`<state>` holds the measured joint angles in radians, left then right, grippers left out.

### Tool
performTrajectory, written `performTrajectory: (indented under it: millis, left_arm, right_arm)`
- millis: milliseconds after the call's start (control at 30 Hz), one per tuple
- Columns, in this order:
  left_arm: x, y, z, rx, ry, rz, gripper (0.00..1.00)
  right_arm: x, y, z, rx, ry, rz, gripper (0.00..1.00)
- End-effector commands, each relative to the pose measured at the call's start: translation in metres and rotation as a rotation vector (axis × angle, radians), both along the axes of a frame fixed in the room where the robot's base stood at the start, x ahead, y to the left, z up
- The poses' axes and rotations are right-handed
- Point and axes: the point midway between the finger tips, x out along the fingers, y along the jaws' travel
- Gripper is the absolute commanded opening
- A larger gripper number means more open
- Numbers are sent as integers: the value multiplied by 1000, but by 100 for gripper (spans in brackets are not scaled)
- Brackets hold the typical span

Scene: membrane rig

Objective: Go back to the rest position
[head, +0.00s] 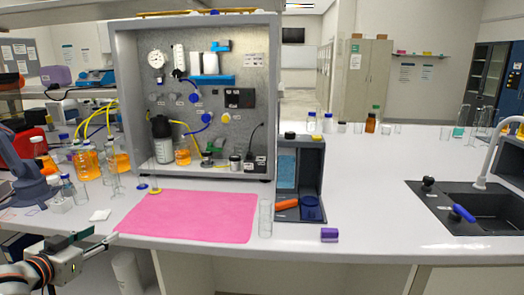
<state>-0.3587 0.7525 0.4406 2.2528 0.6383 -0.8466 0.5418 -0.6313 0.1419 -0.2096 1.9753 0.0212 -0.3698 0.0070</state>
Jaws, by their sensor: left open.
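My left gripper (108,243) is at the lower left, low in front of the bench's front edge, below the near left corner of the pink mat. It is open, and nothing shows between its fingers. The pink mat (190,217) lies flat and bare on the white bench top. The membrane rig (274,100), a grey cabinet with gauges, valves and tubing, stands behind the mat. My right gripper is not in view.
A clear glass cylinder (265,218) stands just right of the mat, beside a dark stand (314,180) with an orange-handled tool (287,204). A purple block (329,235) lies near the front edge. Orange-filled bottles (88,163) crowd the left. The bench right of centre is clear up to the sink (485,210).

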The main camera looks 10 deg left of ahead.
Motion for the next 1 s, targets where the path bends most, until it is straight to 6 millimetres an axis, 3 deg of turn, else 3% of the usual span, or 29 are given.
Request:
performTrajectory:
  millis: [33, 200, 367, 500, 600, 733, 867, 1000]
  left_arm:
    - [-7, -10, -41, -11, 44, -6, 44]
    - [-39, -60, -158, -6, 159, -57, 44]
    - [-83, -131, -249, -1, 251, -134, 44]
    - [-126, -207, -308, -2, 306, -216, 44]
    - [-153, -259, -333, -2, 327, -272, 44]
    - [-177, -308, -349, -3, 338, -327, 44]
    - [-188, -332, -354, -3, 340, -355, 44]
    - [-190, -337, -355, -1, 340, -360, 44]
  right_arm:
    - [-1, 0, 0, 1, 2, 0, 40]
    - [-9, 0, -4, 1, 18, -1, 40]
    - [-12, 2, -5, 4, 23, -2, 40]
    - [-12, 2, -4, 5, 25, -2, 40]
    - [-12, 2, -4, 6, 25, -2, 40]
    - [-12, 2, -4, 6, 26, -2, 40]
    - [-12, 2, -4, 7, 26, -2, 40]
    - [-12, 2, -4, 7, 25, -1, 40]
